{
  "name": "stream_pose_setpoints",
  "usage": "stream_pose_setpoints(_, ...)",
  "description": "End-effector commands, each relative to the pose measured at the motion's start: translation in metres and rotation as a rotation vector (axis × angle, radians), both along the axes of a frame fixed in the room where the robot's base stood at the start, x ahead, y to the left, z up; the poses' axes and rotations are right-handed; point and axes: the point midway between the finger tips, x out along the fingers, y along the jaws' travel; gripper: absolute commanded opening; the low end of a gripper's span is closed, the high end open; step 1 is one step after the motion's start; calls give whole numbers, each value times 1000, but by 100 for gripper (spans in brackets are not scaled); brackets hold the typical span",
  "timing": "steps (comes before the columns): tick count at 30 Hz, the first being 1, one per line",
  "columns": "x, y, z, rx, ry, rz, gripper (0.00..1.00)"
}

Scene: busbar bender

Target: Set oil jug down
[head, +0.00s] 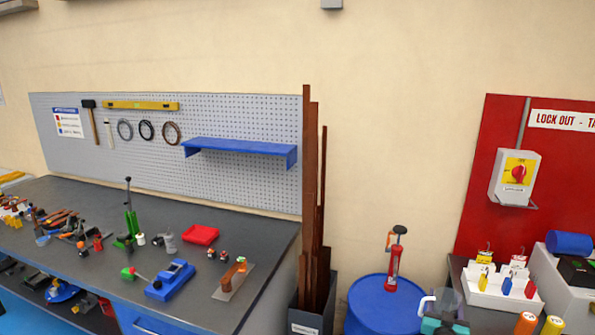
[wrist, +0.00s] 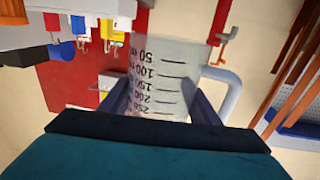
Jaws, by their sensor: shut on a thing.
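The oil jug (wrist: 160,72) is a clear measuring jug with black graduation marks and a pale handle (wrist: 228,88) on its right in the wrist view. My gripper (wrist: 160,103) is shut on it, one dark finger on each side. The wrist view is upside down, and the jug's far end runs toward the top of the picture. In the head view the jug (head: 448,298) shows at the bottom edge, with its handle to the left. My teal gripper (head: 445,326) is just below it, partly cut off. The surface under the jug cannot be made out.
A blue drum (head: 375,312) with a red hand pump (head: 394,268) stands left of the jug. At right, a white tray (head: 484,297) of padlocks sits by the red lockout board (head: 480,160). Orange and yellow cylinders stand in front. A cluttered workbench (head: 80,205) fills the left.

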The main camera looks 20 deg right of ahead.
Motion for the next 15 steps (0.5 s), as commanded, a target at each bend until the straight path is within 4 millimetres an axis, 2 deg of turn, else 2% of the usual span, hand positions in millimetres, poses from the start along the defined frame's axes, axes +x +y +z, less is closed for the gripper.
stream_pose_setpoints(1,16,10,5,-4,-3,34,29)
stream_pose_setpoints(4,38,27,14,-4,-3,89,29)
stream_pose_setpoints(15,93,78,41,-4,-4,255,29)
